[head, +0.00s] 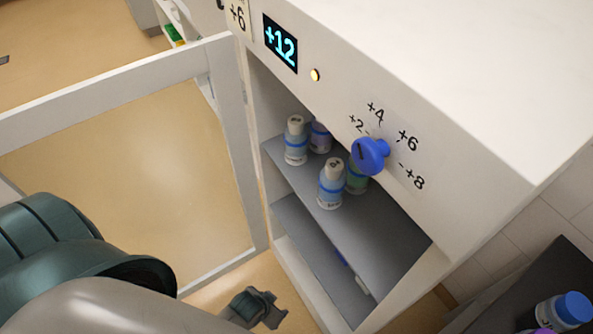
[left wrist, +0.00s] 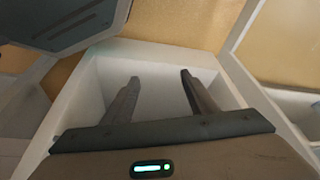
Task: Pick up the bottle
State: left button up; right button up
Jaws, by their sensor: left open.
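Several small capped bottles stand upright on the upper grey shelf of the white cabinet in the head view. A white-capped bottle with a blue band (head: 331,187) is nearest the shelf front, and a similar one (head: 296,143) stands to its left. A purplish bottle (head: 320,138) and a greenish bottle (head: 357,180) are partly hidden behind them. My left gripper (head: 255,307) is low, outside the cabinet and below the shelf bottles. In the left wrist view its two fingers (left wrist: 159,88) are apart with nothing between them. My right gripper is out of view.
The glass cabinet door (head: 226,110) stands open at left. The cabinet (head: 450,80) has a blue knob (head: 369,154) and a display reading +12 (head: 280,44). A blue-capped bottle (head: 565,309) stands on a dark surface at lower right. Something blue and white lies on the lower shelf.

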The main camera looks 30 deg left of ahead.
pick_arm(q)
jog(key=w+a+r+m+t+y, duration=0.1)
jog(key=w+a+r+m+t, duration=0.15)
jog(key=a+r, duration=0.55)
jog(key=w+a+r+m+t+y, duration=0.15)
jog(key=w+a+r+m, duration=0.25)
jog(key=r, duration=0.9)
jog(key=w+a+r+m+t+y, duration=0.1)
jog(key=w+a+r+m+t, duration=0.3)
jog(key=r, duration=0.6)
jog(key=w+r+m+t+h, duration=0.1)
jog(key=r+m+h, duration=0.5)
jog(key=m, duration=0.9)
jog(key=w+a+r+m+t+h, duration=0.1)
jog(key=w+r+m+t+h, duration=0.1)
jog(key=r+m+h, duration=0.4)
notch_tip(320, 180, up, 4)
jog(key=w+m, duration=0.1)
jog(key=m, duration=0.7)
jog(key=shift+r+m+p, duration=0.15)
jog(key=shift+m+p, duration=0.2)
jog(key=shift+p, duration=0.05)
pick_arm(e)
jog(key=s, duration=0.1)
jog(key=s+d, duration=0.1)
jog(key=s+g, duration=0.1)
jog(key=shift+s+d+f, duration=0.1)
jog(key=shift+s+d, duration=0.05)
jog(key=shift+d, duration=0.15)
